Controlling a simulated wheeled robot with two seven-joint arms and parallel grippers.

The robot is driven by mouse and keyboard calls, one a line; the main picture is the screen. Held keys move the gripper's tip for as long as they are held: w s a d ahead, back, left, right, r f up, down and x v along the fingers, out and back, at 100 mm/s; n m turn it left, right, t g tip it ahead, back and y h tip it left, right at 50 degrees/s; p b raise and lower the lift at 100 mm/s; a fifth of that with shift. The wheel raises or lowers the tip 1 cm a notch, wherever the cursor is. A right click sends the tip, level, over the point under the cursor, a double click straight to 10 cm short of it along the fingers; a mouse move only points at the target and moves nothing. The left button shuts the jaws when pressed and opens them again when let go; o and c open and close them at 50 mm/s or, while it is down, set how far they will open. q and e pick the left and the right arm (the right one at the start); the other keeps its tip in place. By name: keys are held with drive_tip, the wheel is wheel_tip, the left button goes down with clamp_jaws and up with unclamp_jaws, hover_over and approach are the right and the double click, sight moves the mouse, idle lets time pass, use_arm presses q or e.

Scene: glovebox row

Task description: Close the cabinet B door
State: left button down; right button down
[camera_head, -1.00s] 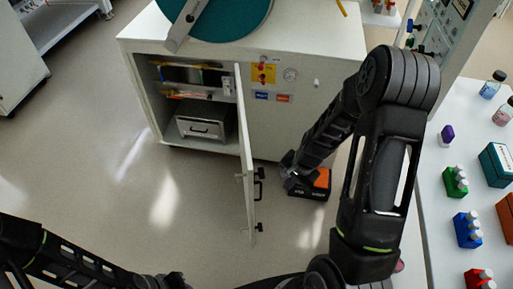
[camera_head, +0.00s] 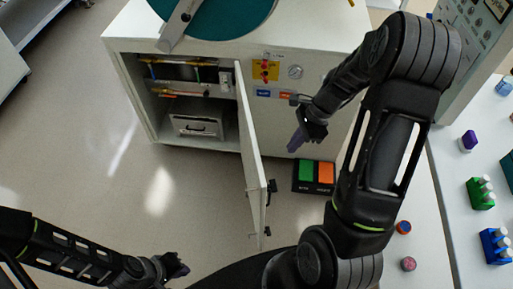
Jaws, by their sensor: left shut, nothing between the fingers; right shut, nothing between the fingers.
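The white cabinet (camera_head: 205,49) stands at the upper left with its door (camera_head: 251,150) swung open toward me. The door has black handles (camera_head: 271,187) on its right side. Inside the cabinet are shelves with a grey drawer box (camera_head: 196,124). I cannot read a letter B on it. My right gripper (camera_head: 297,142) is shut and empty, to the right of the door and apart from it, in front of the cabinet's right panel. My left gripper (camera_head: 181,267) is shut and empty at the bottom, left of and below the door.
A black box with green and orange tops (camera_head: 314,174) sits on the floor right of the door. A white bench (camera_head: 440,200) with colored vial holders stands at the right. A teal disc (camera_head: 215,15) lies on the cabinet top. Floor left of the door is clear.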

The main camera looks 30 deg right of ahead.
drive_tip(key=w+a+f+p, duration=0.1)
drive_tip(key=w+a+f, duration=0.2)
drive_tip(key=a+f, duration=0.4)
drive_tip(key=shift+a+f, duration=0.15)
drive_tip(key=shift+f, duration=0.95)
drive_tip(key=shift+w, duration=0.15)
